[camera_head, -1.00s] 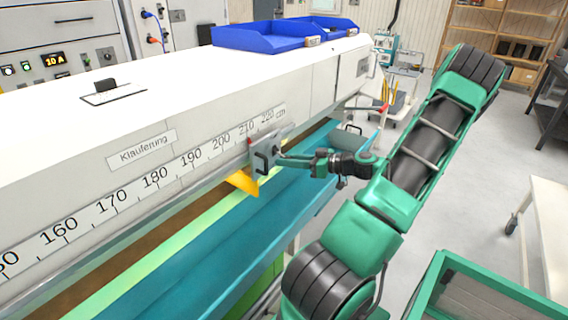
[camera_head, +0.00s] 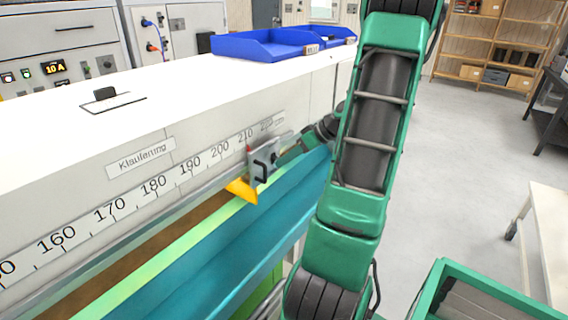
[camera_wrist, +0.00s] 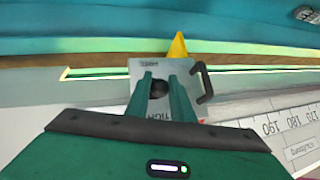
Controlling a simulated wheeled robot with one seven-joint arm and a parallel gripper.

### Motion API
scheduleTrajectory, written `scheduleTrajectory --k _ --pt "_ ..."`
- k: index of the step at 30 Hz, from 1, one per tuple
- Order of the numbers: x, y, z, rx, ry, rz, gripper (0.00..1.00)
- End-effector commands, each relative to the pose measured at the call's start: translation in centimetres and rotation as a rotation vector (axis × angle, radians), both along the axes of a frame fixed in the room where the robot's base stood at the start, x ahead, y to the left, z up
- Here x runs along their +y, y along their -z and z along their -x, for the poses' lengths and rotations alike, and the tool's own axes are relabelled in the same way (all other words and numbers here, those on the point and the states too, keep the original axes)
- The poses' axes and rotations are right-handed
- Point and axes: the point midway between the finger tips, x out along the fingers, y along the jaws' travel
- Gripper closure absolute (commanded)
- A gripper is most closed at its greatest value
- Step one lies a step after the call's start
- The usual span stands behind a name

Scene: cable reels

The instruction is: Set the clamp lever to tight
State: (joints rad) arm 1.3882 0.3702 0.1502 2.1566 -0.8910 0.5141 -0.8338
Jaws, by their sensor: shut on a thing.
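The clamp is a grey plate (camera_head: 261,162) on the long white machine's scale, near the 210 to 220 marks. It has a dark bracket handle and a yellow pointer (camera_head: 242,191) below. My gripper (camera_head: 283,149) reaches the plate from the right, partly hidden by my arm. In the wrist view the plate (camera_wrist: 138,72) lies under my two green fingers (camera_wrist: 161,88). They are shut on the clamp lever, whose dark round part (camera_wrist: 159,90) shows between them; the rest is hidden. A "TIGHT" label (camera_wrist: 157,115) is on the plate, nearest my palm. The lever's exact setting cannot be told.
The scale strip (camera_head: 155,187) runs along the machine's front above a teal trough (camera_head: 200,258). Blue trays (camera_head: 262,45) stand on top. A pale table (camera_head: 547,235) and green-framed box (camera_head: 490,285) are at the right, with open floor behind.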

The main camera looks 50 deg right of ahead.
Motion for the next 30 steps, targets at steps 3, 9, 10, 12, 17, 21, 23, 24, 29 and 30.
scheduleTrajectory --k 3,9,10,12,17,21,23,24,29,30 --pt "0.01 -0.35 -0.20 0.036 -0.003 0.006 1.00" --pt "0.04 -0.44 -0.26 0.070 -0.002 0.007 1.00" --pt "0.05 -0.45 -0.25 0.072 -0.002 0.007 1.00" --pt "0.05 -0.47 -0.25 0.075 -0.002 0.007 1.00" --pt "0.05 -0.48 -0.27 0.076 -0.002 0.007 1.00" --pt "0.05 -0.49 -0.29 0.075 -0.003 0.007 1.00" --pt "0.05 -0.49 -0.29 0.075 -0.003 0.007 0.69" --pt "0.04 -0.48 -0.28 0.075 -0.003 0.007 0.60" --pt "0.05 -0.44 -0.24 0.076 -0.002 0.007 0.60" --pt "0.05 -0.43 -0.23 0.076 -0.002 0.007 0.60"
